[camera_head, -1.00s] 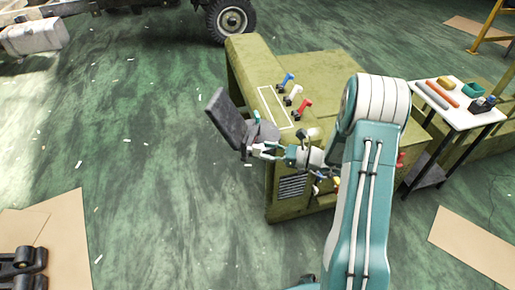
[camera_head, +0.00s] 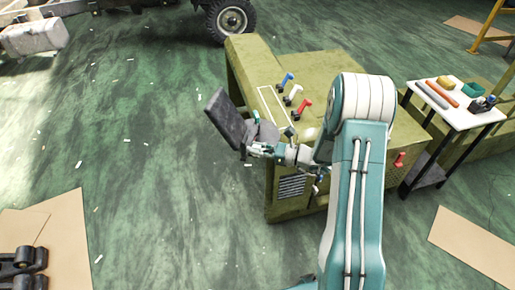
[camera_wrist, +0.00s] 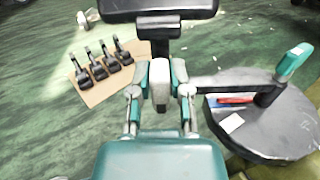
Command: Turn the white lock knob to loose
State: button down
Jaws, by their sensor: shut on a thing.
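The white lock knob (camera_wrist: 160,96) shows as a pale block at the foot of a dark post in the wrist view. My gripper (camera_wrist: 160,76) has a finger on each side of it and is shut on it. The post carries a dark panel (camera_wrist: 158,8), which also shows tilted in the head view (camera_head: 226,117). A grey round disc (camera_wrist: 275,135) with a teal lever (camera_wrist: 294,62) is joined to the post by a bar. In the head view my gripper (camera_head: 252,150) is below the panel, and the knob is too small to make out.
An olive cabinet (camera_head: 330,68) with blue, white and red levers stands close behind my gripper. A white side table (camera_head: 465,120) with tools is at the right. Several dark brackets (camera_wrist: 100,65) lie on cardboard. Open green floor lies to the left.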

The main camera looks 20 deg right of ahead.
jog(key=n, duration=0.4)
jog(key=shift+s+a+f+n, duration=0.1)
jog(key=shift+s+n, duration=0.05)
jog(key=shift+n, duration=0.25)
jog(key=n, duration=0.4)
jog(key=shift+s+a+f, duration=0.1)
jog(key=shift+s+f, duration=0.05)
jog(key=shift+s+a+f+n, duration=0.1)
jog(key=shift+f+n, duration=0.05)
jog(key=shift+n, duration=1.35)
jog(key=shift+s+d+f+n, duration=0.1)
jog(key=shift+f+n, duration=0.1)
jog(key=shift+n, duration=1.3)
jog(key=shift+s+a+f+n, duration=0.1)
jog(key=shift+f+n, duration=0.05)
jog(key=shift+n, duration=1.35)
jog(key=c, duration=0.6)
grip_release()
jog(key=shift+w, duration=0.15)
